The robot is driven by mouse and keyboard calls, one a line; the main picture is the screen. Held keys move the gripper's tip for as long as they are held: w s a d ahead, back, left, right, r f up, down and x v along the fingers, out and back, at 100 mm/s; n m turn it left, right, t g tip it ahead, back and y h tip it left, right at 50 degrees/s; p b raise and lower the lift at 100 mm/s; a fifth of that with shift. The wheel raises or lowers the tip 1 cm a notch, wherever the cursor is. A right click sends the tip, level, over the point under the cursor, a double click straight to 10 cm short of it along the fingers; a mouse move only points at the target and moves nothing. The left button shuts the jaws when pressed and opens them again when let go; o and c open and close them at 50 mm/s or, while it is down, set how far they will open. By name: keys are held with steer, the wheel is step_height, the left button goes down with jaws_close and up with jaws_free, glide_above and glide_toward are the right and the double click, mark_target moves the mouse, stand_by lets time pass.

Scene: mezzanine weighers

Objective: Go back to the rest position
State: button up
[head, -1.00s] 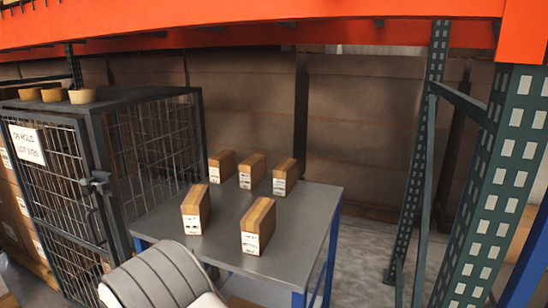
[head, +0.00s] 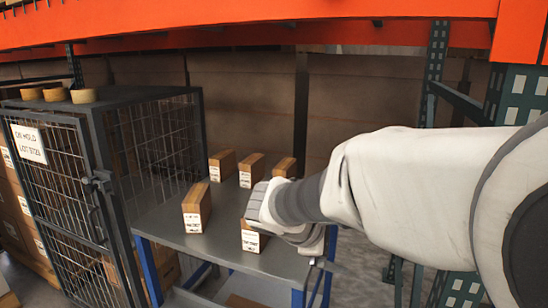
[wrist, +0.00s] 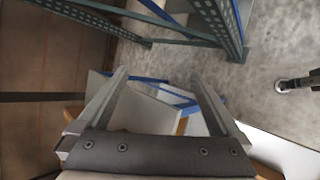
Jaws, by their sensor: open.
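My arm (head: 400,190) reaches in from the right of the head view, over the right side of the grey table (head: 165,225). My gripper (wrist: 160,78) shows in the wrist view with its two fingers spread apart and nothing between them. In the head view the fingers are hard to make out. Several brown boxes with white labels stand on the table, among them a front left box (head: 196,208) and a back middle box (head: 251,170). The front right box (head: 252,240) and the back right box (head: 285,167) are partly hidden by my arm.
A dark mesh cage (head: 150,140) with a sign (head: 28,143) stands at the left, tape rolls (head: 84,96) on its top. An orange beam (head: 250,22) crosses above. A green rack post (head: 435,75) stands at the right, partly behind my arm. Floor (wrist: 265,60) shows beyond the table.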

steer(key=s+d+m+y, duration=0.1)
steer(key=s+m+y, duration=0.7)
steer(key=s+m, duration=0.85)
steer(key=s+r+n+p, duration=0.3)
steer(key=r+p, duration=1.1)
steer(key=r, duration=0.1)
steer(key=shift+s+r+p, duration=0.2)
steer(key=shift+r+p, duration=0.1)
steer(key=shift+p, duration=0.1)
